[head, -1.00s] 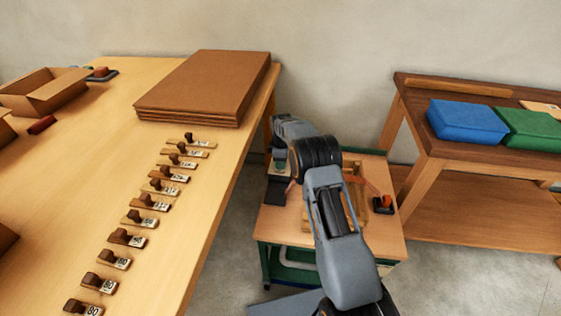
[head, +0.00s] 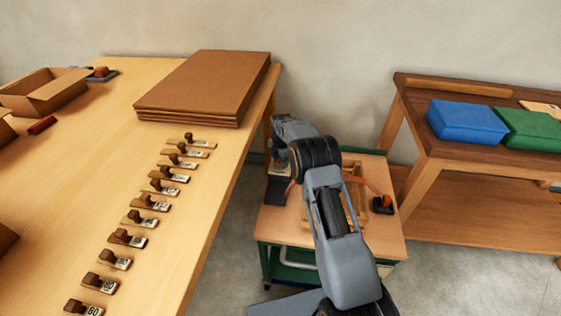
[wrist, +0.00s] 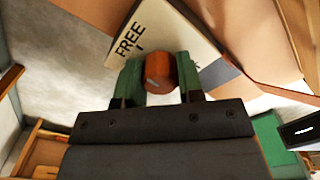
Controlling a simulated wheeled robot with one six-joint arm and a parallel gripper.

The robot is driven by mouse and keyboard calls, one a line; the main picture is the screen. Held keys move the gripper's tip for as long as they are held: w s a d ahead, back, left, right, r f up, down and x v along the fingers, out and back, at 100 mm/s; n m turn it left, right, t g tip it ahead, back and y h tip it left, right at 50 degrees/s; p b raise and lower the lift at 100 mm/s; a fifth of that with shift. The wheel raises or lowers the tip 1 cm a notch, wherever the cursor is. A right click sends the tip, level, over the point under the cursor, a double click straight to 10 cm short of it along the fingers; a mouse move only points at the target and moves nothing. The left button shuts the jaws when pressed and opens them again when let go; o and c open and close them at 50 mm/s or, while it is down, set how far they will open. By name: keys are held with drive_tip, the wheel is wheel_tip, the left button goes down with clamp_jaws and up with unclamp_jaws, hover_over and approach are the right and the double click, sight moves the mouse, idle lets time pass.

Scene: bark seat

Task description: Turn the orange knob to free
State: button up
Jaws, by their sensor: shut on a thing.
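The orange knob (wrist: 158,73) shows in the wrist view on a pale plate (wrist: 165,30). The plate bears the word FREE with a short tick mark, at the upper left of the knob. In the head view, my arm reaches down to the far left of the small cart (head: 388,240); the knob cannot be made out there.
A black device with an orange part (head: 383,203) stands at the cart's right, with an orange cable. A long table (head: 150,220) with several stamps is at the left. A dark bench (head: 480,162) with blue (head: 467,121) and green boxes is at the right.

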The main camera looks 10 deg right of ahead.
drive_tip(key=shift+w+r+n, duration=0.15)
drive_tip(key=shift+n, duration=0.35)
drive_tip(key=o, duration=0.9)
wheel_tip(320, 180, up, 14)
drive_tip(key=shift+f+p, duration=0.2)
drive_tip(key=shift+p, duration=0.6)
